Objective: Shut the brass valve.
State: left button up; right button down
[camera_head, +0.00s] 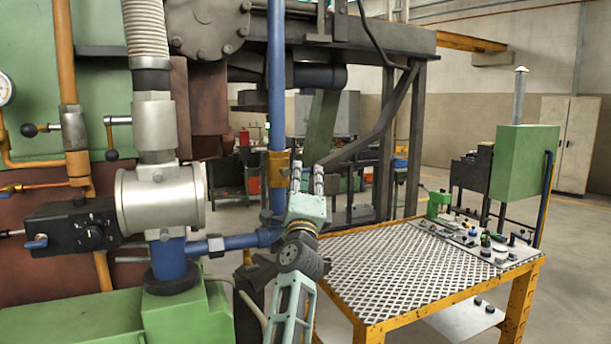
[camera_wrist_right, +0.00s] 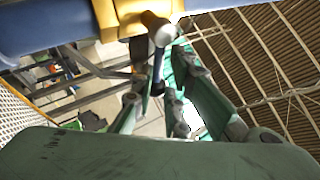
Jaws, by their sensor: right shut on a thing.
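The brass valve (camera_head: 278,168) sits on the upright blue pipe in the head view, a yellow body around the pipe. In the right wrist view its yellow body (camera_wrist_right: 112,14) fills the top, with a pale stem (camera_wrist_right: 160,30) and a thin dark lever (camera_wrist_right: 158,68) pointing down from it. My right gripper (camera_head: 307,176) is just right of the valve, fingers up. In the wrist view its fingers (camera_wrist_right: 157,100) stand on both sides of the lever's dark end and are shut on it. The fingers partly hide the lever's end. My left gripper is out of view.
A table with a diamond-plate top (camera_head: 385,275) stands right of my right arm, with a control panel (camera_head: 475,240) on it. A blue cross pipe (camera_head: 240,240) and a large silver fitting (camera_head: 160,200) are at the left. Open floor shows behind the table.

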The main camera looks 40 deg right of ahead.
jog(key=c, duration=2.1)
grip_release()
jog(key=o, duration=0.3)
jog(key=shift+w+d+f, duration=0.1)
jog(key=v, duration=0.7)
jog(key=shift+s, duration=0.2)
jog(key=shift+f, duration=0.1)
